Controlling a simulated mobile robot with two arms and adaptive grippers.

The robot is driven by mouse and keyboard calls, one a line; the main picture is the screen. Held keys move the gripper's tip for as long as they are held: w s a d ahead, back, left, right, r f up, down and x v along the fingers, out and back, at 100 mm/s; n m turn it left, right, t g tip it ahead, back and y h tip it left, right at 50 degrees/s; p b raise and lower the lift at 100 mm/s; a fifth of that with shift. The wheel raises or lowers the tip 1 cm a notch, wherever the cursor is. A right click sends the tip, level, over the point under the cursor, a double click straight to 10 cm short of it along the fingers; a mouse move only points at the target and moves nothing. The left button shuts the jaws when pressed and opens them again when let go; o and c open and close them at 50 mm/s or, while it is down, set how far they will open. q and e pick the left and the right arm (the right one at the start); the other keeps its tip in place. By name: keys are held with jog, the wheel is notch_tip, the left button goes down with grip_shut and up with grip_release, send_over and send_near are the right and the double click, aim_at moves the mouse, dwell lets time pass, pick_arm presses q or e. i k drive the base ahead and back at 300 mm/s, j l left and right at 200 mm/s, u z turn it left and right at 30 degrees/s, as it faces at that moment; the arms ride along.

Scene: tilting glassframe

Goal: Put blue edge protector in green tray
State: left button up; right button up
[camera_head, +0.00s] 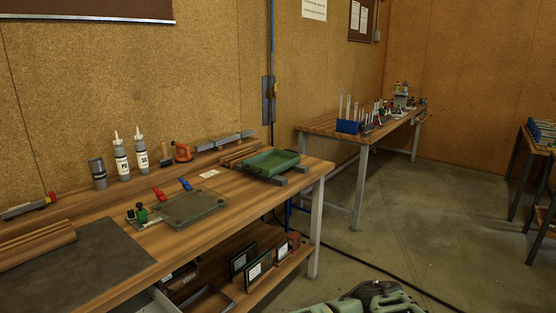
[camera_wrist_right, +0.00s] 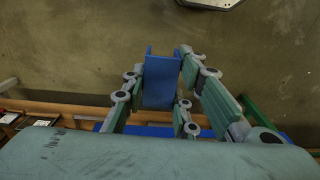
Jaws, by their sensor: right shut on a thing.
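My right gripper (camera_wrist_right: 162,72) is shut on the blue edge protector (camera_wrist_right: 161,88), seen in the right wrist view. The protector is a blue channel-like piece between the two fingers, with floor behind it. The green tray (camera_head: 272,161) sits at the right end of the long workbench in the head view, on dark supports. The held protector does not show in the head view. My left gripper is in neither view.
The wooden workbench (camera_head: 222,226) carries a glass plate (camera_head: 188,207) with a red clamp (camera_head: 159,194) and a blue clamp (camera_head: 185,184). A second table (camera_head: 325,127) stands further back; open floor lies to the right.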

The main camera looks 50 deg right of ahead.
aim_at(272, 165)
jog(key=i+l, duration=0.1)
jog(key=l, duration=0.3)
jog(key=i+l, duration=0.1)
jog(key=l, duration=0.3)
jog(key=i+l, duration=0.15)
jog(key=l, duration=0.25)
jog(key=i+l, duration=0.1)
jog(key=l, duration=0.3)
jog(key=i+l, duration=0.1)
jog(key=l, duration=0.25)
jog(key=i+l, duration=0.1)
jog(key=l, duration=0.3)
jog(key=i+l, duration=0.1)
jog(key=l, duration=0.3)
